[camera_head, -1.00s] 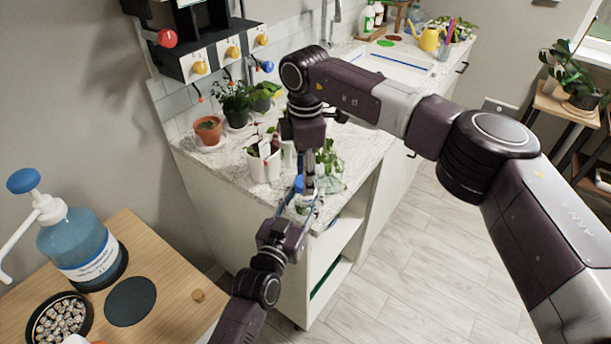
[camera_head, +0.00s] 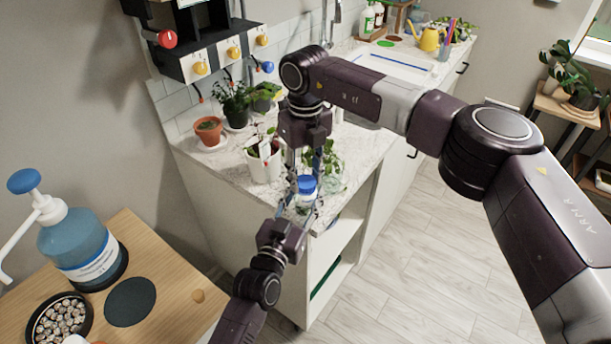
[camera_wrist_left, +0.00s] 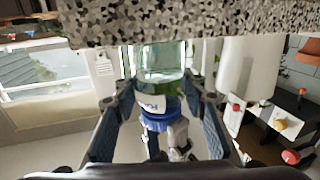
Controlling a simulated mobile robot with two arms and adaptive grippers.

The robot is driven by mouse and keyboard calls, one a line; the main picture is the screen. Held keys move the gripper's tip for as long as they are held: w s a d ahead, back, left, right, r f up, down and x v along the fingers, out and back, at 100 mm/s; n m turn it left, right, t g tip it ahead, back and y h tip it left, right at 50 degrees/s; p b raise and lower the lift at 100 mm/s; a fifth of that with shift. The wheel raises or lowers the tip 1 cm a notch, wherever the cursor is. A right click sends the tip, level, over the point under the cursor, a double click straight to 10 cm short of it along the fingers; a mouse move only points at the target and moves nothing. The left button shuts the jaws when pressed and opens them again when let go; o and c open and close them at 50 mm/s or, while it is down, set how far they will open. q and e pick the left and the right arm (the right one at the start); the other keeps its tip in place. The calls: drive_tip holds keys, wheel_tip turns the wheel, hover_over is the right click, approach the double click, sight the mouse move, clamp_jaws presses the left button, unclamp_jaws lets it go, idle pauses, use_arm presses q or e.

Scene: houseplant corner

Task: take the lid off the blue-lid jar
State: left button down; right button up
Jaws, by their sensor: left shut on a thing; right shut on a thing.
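The jar is clear glass with greenish contents and a white label, and its blue lid (camera_head: 306,185) is on top. The jar stands at the counter's front corner. In the left wrist view, which is upside down, the jar body (camera_wrist_left: 163,62) and blue lid (camera_wrist_left: 160,122) show close together, with no clear gap. My left gripper (camera_head: 302,208) is shut on the jar, one finger on each side. My right gripper (camera_head: 305,172) points down from above and is shut on the blue lid. Its fingertips partly hide in the head view.
A white pot with a plant (camera_head: 265,163) stands just left of the jar, and a leafy plant (camera_head: 328,165) is close on the right. A terracotta pot (camera_head: 209,131) is farther left. A wooden table (camera_head: 175,275) with a pump bottle (camera_head: 80,245) is at lower left.

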drive_tip(key=n, duration=0.5)
drive_tip(key=shift+w+n, duration=0.1)
drive_tip(key=shift+n, duration=0.3)
drive_tip(key=n, duration=2.1)
drive_tip(key=shift+r, duration=0.1)
drive_tip(key=shift+r, duration=0.15)
drive_tip(key=shift+r, duration=0.9)
drive_tip(key=shift+r, duration=0.1)
